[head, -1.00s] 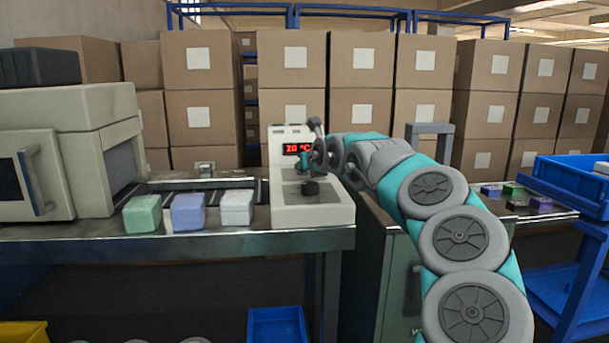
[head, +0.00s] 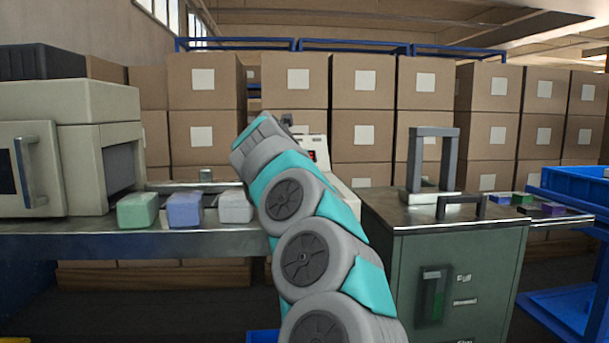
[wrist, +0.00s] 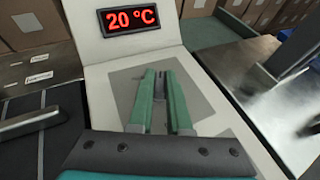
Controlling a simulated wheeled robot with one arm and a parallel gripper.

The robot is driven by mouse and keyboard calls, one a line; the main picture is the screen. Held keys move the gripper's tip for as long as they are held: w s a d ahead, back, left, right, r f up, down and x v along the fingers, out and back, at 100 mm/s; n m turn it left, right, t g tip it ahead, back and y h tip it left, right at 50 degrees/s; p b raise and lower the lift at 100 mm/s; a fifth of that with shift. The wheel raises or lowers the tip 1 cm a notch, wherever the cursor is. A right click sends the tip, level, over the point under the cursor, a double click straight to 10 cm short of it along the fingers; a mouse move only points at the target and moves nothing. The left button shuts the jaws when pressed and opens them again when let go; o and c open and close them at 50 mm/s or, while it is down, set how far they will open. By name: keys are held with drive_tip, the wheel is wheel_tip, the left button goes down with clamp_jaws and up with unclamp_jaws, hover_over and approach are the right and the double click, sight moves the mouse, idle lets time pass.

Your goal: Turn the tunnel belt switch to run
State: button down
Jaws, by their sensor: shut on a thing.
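The control panel shows in the wrist view as a white sloped housing (wrist: 106,60) with a red "20 °C" display (wrist: 131,18) and a grey plate (wrist: 205,103). My gripper (wrist: 160,76) points down at this plate, its two green fingers close together. They are shut on a small dark piece (wrist: 159,90), seemingly the panel's dark knob; its setting cannot be read. In the head view my arm covers most of the panel (head: 312,142), and my gripper is hidden there.
A green, a blue and a white block (head: 236,207) stand on the bench left of my arm. A cream machine (head: 85,150) with an open tunnel mouth is further left. A green cabinet (head: 460,275) with a grey frame (head: 415,165) stands to the right. Stacked cartons (head: 362,85) fill the back.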

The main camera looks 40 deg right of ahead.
drive_tip(key=shift+m+g, duration=0.4)
drive_tip(key=shift+g, duration=0.1)
drive_tip(key=c, duration=0.9)
unclamp_jaws()
drive_tip(key=shift+w, duration=0.1)
drive_tip(key=shift+o, duration=0.2)
drive_tip(key=shift+a, duration=0.15)
drive_tip(key=v, duration=0.7)
drive_tip(key=shift+a+b, duration=0.25)
drive_tip(key=shift+b, duration=0.1)
drive_tip(key=shift+r, duration=0.1)
